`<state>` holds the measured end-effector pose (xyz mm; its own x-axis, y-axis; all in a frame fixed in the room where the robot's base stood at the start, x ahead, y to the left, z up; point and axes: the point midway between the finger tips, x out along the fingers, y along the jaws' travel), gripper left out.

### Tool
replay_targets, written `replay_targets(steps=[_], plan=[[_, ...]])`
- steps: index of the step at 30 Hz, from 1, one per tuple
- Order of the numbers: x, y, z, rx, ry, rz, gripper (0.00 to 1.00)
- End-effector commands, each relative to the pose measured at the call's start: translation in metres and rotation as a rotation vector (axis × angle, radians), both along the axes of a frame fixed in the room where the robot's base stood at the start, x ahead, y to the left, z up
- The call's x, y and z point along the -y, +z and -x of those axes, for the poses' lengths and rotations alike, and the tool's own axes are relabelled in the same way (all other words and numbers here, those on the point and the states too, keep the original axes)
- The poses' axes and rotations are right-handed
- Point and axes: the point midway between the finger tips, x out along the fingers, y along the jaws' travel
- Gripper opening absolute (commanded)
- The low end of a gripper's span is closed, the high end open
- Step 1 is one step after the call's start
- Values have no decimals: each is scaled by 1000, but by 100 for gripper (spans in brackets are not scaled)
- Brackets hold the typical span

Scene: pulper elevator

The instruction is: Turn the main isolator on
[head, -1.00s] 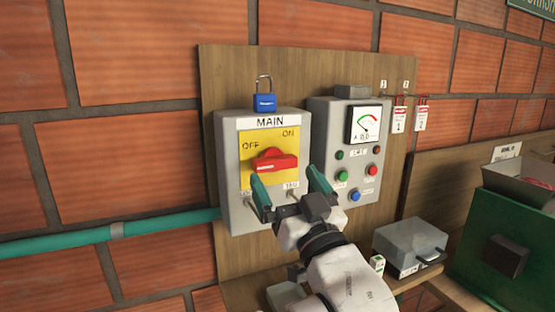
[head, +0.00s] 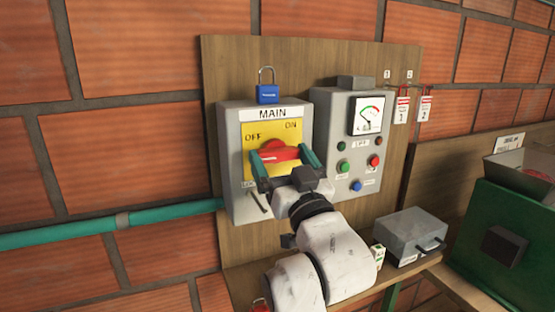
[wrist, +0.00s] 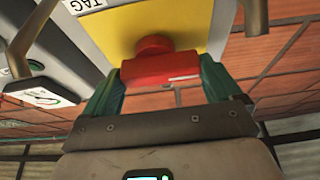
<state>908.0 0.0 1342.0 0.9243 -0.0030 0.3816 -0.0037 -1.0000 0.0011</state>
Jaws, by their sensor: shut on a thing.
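The main isolator is a grey box (head: 235,190) marked MAIN, with a yellow plate (head: 260,137) lettered OFF at upper left and ON at upper right. Its red rotary handle (head: 280,154) lies about level across the plate. My gripper (head: 284,160) is shut on the handle, one green finger at each end. In the wrist view, the red handle (wrist: 160,68) spans between both fingers. The fingers hide the handle's ends, so its exact pointing is hard to tell.
A blue padlock (head: 268,94) stands with its shackle up at the top of the isolator box. A grey control box (head: 329,118) with a meter and coloured buttons is close on the right. Red-and-white tags (head: 401,110) hang beyond it. A grey case (head: 409,239) sits on the shelf below.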

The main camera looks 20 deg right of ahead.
Motion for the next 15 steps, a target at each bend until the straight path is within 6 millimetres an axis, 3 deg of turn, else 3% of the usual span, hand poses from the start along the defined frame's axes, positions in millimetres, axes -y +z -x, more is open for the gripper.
replay_targets(steps=[15], plan=[[-6, -1, 1, 8, 12, -102, 61]])
